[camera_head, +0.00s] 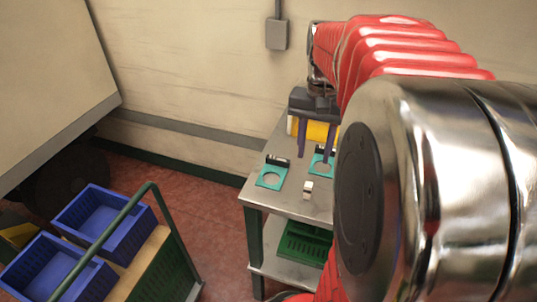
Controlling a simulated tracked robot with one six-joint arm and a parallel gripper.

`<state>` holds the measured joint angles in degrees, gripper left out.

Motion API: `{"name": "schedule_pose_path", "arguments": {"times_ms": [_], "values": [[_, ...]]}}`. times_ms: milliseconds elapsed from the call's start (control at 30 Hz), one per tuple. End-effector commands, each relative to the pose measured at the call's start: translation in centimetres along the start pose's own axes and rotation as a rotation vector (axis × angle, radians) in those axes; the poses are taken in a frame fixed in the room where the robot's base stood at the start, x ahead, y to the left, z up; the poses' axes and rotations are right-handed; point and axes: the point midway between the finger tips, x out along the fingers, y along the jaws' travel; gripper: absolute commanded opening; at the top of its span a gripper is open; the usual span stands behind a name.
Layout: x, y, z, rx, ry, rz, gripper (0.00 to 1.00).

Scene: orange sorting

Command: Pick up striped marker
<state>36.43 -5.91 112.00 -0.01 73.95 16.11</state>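My gripper (316,152) points down over the metal table (283,203), its two dark fingers apart. A yellow cylinder-like thing with a white end (314,130) shows behind and between the fingers; I cannot tell whether they touch it. A small pale block with a darker part (307,189) stands near the table's front, apart from the fingers. I cannot tell for sure which of these is the striped marker, as stripes are too small to make out. My arm hides the table's right side.
Two teal plates with round holes (271,177) (321,168) are on the table, each with a dark piece behind it. A green crate (304,243) is on the lower shelf. A cart with blue bins (103,220) and a green rail stands at left. Red floor lies between.

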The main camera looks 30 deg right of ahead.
Motion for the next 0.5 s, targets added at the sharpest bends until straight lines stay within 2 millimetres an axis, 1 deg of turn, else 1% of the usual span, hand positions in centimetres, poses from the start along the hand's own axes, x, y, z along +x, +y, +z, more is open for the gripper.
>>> {"name": "schedule_pose_path", "arguments": {"times_ms": [167,267,500], "values": [[0.7,0.0,0.0,-0.001,-0.002,0.0,0.38],[1.8,0.0,0.0,-0.001,-0.002,0.001,0.38],[5.5,0.0,0.1,-0.001,-0.003,0.001,0.38]]}}
